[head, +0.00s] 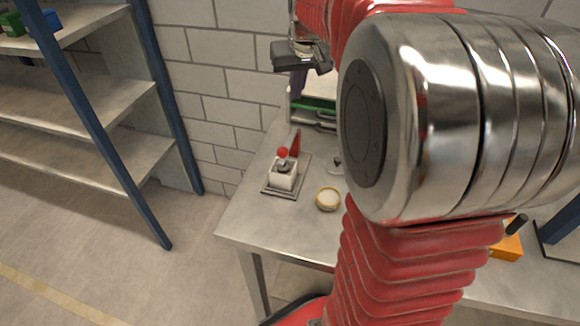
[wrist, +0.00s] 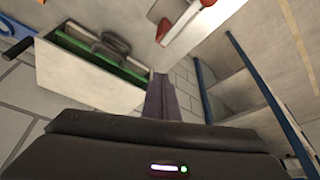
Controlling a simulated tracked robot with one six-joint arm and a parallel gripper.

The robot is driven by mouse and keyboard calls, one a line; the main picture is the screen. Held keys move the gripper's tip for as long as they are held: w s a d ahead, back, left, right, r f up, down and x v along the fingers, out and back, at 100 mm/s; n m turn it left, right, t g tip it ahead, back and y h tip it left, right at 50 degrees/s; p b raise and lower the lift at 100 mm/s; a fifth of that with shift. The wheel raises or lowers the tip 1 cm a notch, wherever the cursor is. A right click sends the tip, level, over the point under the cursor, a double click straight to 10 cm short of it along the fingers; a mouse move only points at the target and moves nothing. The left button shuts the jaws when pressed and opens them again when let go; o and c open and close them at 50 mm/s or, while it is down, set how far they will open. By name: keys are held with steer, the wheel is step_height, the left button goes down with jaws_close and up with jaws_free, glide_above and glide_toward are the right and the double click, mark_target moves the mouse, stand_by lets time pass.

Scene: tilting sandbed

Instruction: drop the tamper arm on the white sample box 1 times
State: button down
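The white sample box (head: 283,180) sits on a grey plate on the table, left of centre in the head view. A red ball knob (head: 282,152) and a dark disc show above it. The red tamper arm (head: 295,143) stands up steeply just behind the box; where it joins the stand is unclear. My gripper (head: 298,82) is raised behind and above the box, apart from it. In the wrist view its narrow fingers (wrist: 164,98) appear together, with nothing seen between them. A red part with a pale face (wrist: 185,22) at the top there may belong to the tamper.
A round tan dish (head: 328,199) stands right of the box. A pale bin with green contents (head: 313,107) is at the back and shows in the wrist view (wrist: 85,75). An orange object (head: 508,247) lies far right. Shelves (head: 75,135) stand left. My arm hides much of the table.

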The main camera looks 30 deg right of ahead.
stand_by(0.3)
step_height(320, 180, up, 8)
stand_by(1.0)
steer(key=shift+w, duration=0.1)
stand_by(0.4)
steer(key=s+a+f+n, duration=0.1)
steer(key=s+a+f, duration=0.3)
steer(key=s+a, duration=0.3)
steer(key=s+a+f+n+y, duration=0.1)
steer(key=s+a+f, duration=0.3)
steer(key=s+a, duration=0.4)
steer(key=s+a+f+n+t, duration=0.1)
steer(key=s+a+f, duration=0.4)
steer(key=s+a, duration=0.2)
steer(key=shift+s+a+n, duration=0.15)
steer(key=shift+s+n, duration=0.15)
stand_by(0.3)
